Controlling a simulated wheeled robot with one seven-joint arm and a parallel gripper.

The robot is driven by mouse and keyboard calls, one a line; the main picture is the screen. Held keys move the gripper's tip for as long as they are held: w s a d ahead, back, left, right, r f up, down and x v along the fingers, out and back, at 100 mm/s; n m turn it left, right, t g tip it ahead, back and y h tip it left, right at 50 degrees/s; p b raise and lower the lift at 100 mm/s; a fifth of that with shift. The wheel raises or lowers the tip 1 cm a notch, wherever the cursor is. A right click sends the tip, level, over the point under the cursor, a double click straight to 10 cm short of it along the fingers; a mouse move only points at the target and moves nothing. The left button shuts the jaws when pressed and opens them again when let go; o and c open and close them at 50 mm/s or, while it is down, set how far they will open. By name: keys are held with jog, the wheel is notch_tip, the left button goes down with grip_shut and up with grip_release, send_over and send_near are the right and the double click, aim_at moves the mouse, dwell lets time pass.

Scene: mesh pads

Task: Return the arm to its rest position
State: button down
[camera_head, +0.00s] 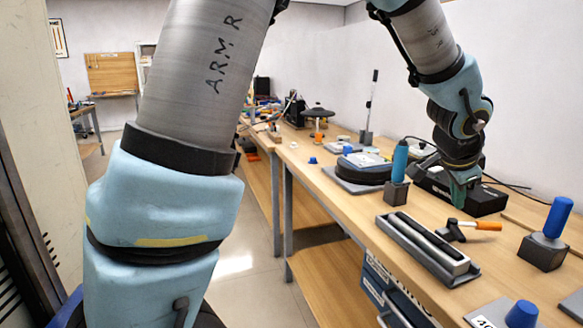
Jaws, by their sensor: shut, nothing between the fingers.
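My arm rises from the lower left in grey and light blue links. It leaves the top of the picture and comes back down at the upper right. My gripper (463,198) points down at that end, small, dark and greenish at the tip. It is shut and holds nothing. It appears over the right part of the wooden workbench (322,222), in front of a black box-like device (483,201). I cannot tell its exact height above the bench.
A grey tray (428,247) with dark bars lies on the bench. Beside it are an orange-handled hammer (478,225), a blue-handled tool in a dark block (558,217) and a blue cylinder (400,162) in another block. A round black-based device (362,167) stands behind. Open floor (240,262) lies left of the bench.

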jog(key=w+a+f+n+y+p, duration=0.15)
jog(key=w+a+n, duration=0.25)
jog(key=a, duration=0.8)
jog(key=w+a+f+n+y, duration=0.15)
jog(key=w+a+n, duration=0.25)
jog(key=a, duration=0.8)
jog(key=s+a+f+n+g+y+p, duration=0.1)
jog(key=s+a+n, duration=0.2)
jog(key=a, duration=0.7)
jog(key=s+a+n+g+y, duration=0.1)
jog(key=s+a+n, duration=0.3)
jog(key=a, duration=0.6)
jog(key=n, duration=0.2)
jog(key=shift+a+f+n+g+p, duration=0.15)
jog(key=shift+f+n+g+p, duration=0.15)
jog(key=shift+f+p, duration=0.1)
